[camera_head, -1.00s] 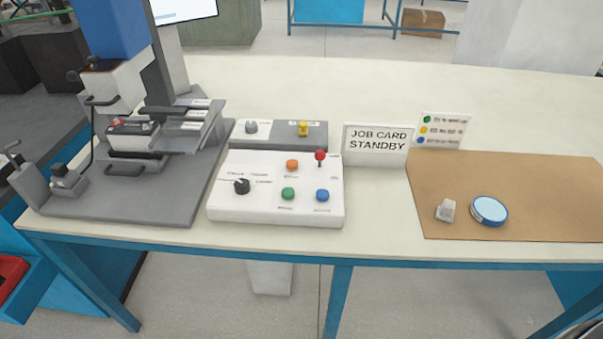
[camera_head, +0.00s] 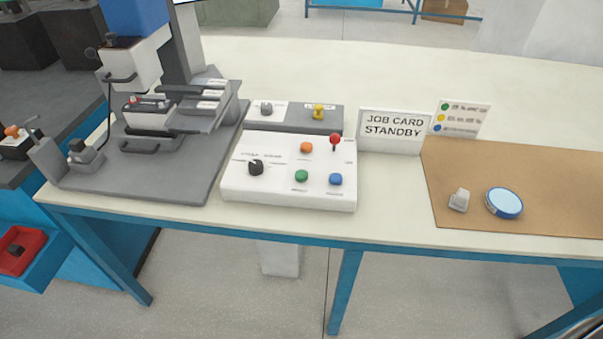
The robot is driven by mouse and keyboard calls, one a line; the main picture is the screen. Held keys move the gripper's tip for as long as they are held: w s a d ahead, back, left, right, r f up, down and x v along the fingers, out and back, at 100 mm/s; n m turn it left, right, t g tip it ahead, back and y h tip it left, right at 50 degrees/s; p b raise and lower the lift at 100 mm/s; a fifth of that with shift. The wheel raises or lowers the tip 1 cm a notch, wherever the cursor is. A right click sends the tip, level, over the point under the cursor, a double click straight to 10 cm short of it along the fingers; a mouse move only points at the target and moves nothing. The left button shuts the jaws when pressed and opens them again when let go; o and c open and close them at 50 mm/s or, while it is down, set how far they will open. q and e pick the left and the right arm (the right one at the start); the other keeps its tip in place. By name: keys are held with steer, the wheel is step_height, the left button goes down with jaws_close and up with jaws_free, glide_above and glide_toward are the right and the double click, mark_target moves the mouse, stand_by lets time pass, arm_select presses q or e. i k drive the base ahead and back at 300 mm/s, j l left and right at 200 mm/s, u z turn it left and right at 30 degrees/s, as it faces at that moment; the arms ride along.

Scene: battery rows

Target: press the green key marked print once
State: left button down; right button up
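The white control box (camera_head: 240,193) stands on the table, left of the middle of the view. Its green key (camera_head: 301,176) is a round button near the front, left of a blue button (camera_head: 336,179). An orange button (camera_head: 306,147) and a red-knobbed lever (camera_head: 335,141) are behind them, and a black rotary knob (camera_head: 256,167) is at the left. The small print by the keys is too blurred to read. A sign (camera_head: 392,131) behind the box reads "JOB CARD STANDBY". Neither of my grippers is clearly in view.
A grey machine on a grey plate (camera_head: 170,188) is left of the box. A grey panel (camera_head: 290,116) with a knob and yellow switch is behind it. A brown mat (camera_head: 540,217) at right bears a small grey piece (camera_head: 459,200) and a round blue-rimmed dish (camera_head: 504,203).

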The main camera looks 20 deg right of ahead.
mark_target(300, 175)
steer(key=i+j+z, duration=0.1)
steer(key=z, duration=0.25)
steer(key=i+j+z, duration=0.1)
steer(key=z, duration=0.3)
steer(key=j+z, duration=0.35)
steer(key=i+j+z, duration=0.15)
steer(key=j, duration=0.65)
steer(key=j+z, duration=0.15)
steer(key=j, duration=0.6)
steer(key=i, duration=0.05)
